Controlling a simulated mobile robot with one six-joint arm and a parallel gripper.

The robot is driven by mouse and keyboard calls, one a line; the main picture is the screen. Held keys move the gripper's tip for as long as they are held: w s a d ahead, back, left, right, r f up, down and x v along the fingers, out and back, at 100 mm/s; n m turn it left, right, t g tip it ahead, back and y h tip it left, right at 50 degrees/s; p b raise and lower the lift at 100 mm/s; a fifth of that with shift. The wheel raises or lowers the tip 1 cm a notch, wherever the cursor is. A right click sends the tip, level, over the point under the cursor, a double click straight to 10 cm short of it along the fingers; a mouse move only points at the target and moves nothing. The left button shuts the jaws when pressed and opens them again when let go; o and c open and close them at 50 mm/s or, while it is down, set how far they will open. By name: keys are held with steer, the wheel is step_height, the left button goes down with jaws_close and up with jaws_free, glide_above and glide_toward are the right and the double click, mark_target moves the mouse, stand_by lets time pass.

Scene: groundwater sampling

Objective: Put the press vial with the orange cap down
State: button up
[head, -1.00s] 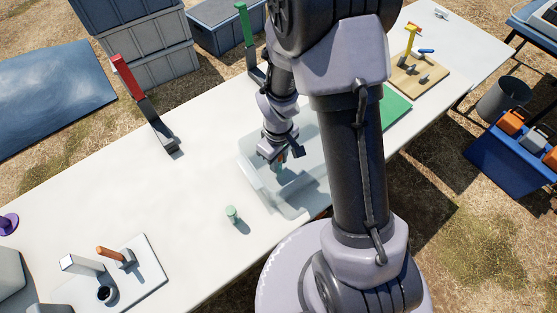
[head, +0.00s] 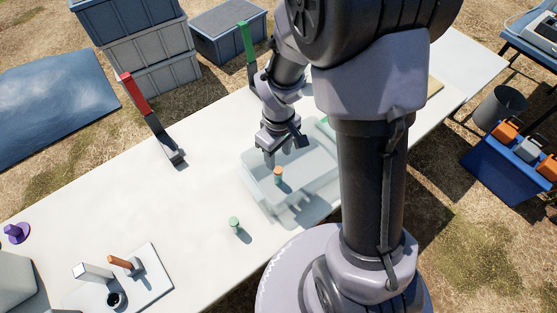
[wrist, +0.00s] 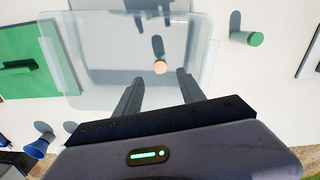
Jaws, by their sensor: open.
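The press vial with the orange cap (head: 278,175) stands upright inside a clear, pale tray (head: 262,205) on the white table. In the wrist view its orange cap (wrist: 160,67) shows just beyond the fingertips, between their lines, with a shadow behind it. My gripper (head: 283,158) is open and empty above the tray, apart from the vial. Both fingers also show spread in the wrist view (wrist: 158,84).
A green-capped vial (head: 234,223) stands on the table outside the tray. A red-handled tool (head: 150,115) and a green-handled one (head: 247,52) stand behind. A white board (head: 150,280) with small items lies at front left.

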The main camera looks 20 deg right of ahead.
step_height(320, 180, up, 13)
steer(key=s+a+m+t, duration=0.1)
steer(key=s+m+t, duration=0.1)
steer(key=m, duration=0.2)
steer(key=s+a+r+m+t+y, duration=0.1)
steer(key=s+r+m+t, duration=0.1)
steer(key=s+r, duration=0.3)
steer(key=s+a+r+m+t+y, duration=0.1)
steer(key=s+a+r+m, duration=0.1)
steer(key=s+r+m, duration=0.2)
step_height(320, 180, up, 2)
steer(key=shift+s+t, duration=0.4)
steer(key=shift+s, duration=0.55)
steer(key=shift+a, duration=0.15)
